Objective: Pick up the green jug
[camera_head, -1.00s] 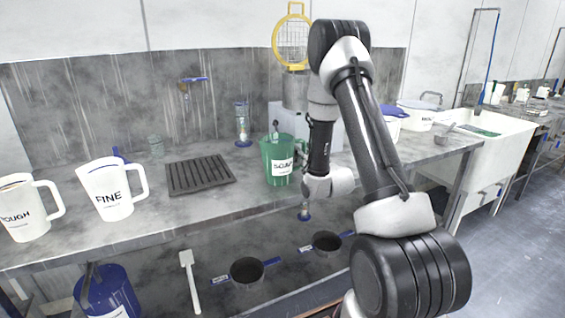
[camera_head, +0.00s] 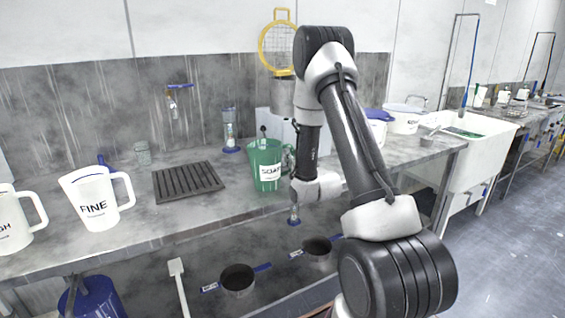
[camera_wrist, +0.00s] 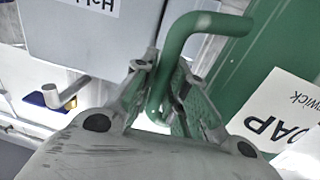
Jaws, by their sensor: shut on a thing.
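The green jug (camera_head: 266,160) has a white label reading "SOAP" and stands upright near the front of the grey bench in the head view. In the wrist view its green side (camera_wrist: 262,75) and label fill the right, and its handle runs between my fingers. My gripper (camera_wrist: 168,85) is shut on that handle. In the head view my arm reaches down to the right of the jug, and the fingers are mostly hidden there. I cannot tell whether the jug's base touches the bench.
A black ribbed mat (camera_head: 188,181) lies left of the jug. A white "FINE" jug (camera_head: 97,199) and another white jug (camera_head: 14,219) stand further left. A grey box (camera_wrist: 85,30) is close beside my gripper.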

